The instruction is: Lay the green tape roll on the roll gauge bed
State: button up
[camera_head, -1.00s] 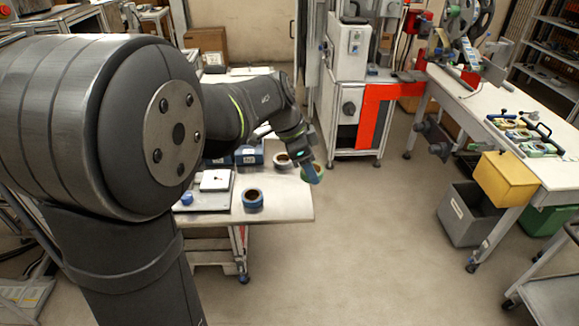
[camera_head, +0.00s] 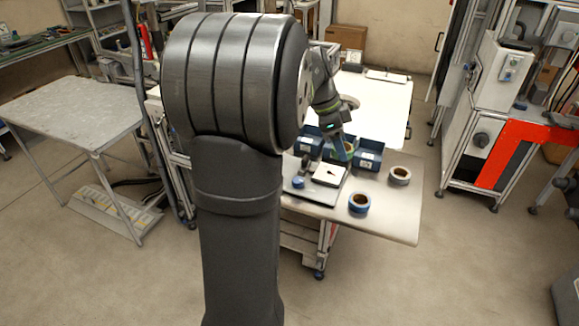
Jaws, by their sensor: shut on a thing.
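My gripper (camera_head: 341,157) is at the end of my arm, over the back of the worktable, and is shut on the green tape roll (camera_head: 349,148). Only a small green part of the roll shows; the fingers hide most of it. The gauge, a grey plate (camera_head: 305,194) with a white square bed (camera_head: 330,175) and a blue knob (camera_head: 298,182), lies in front of the gripper and slightly left. The roll appears above and behind the white bed. I cannot tell its exact height.
Blue bins (camera_head: 369,158) (camera_head: 309,142) stand behind, close to the gripper. The worktable's front right (camera_head: 402,217) is clear. My own arm fills the left middle of the view.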

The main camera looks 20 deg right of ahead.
jog(key=w+a+f, duration=0.2)
jog(key=w+a, duration=0.1)
jog(key=w, duration=0.1)
jog(key=w+a+f, duration=0.2)
jog(key=w+a, duration=0.1)
jog(key=w, duration=0.1)
jog(key=w+a+f, duration=0.2)
jog(key=w+a, duration=0.1)
jog(key=w, duration=0.1)
jog(key=shift+w+a+f, duration=0.15)
jog(key=shift+w+f, duration=0.25)
jog(key=shift+f, duration=2.05)
jog(key=shift+f, duration=0.15)
jog(key=o, duration=0.9)
jog(key=shift+o, duration=0.2)
jog(key=v, duration=1.2)
jog(key=shift+r, duration=0.2)
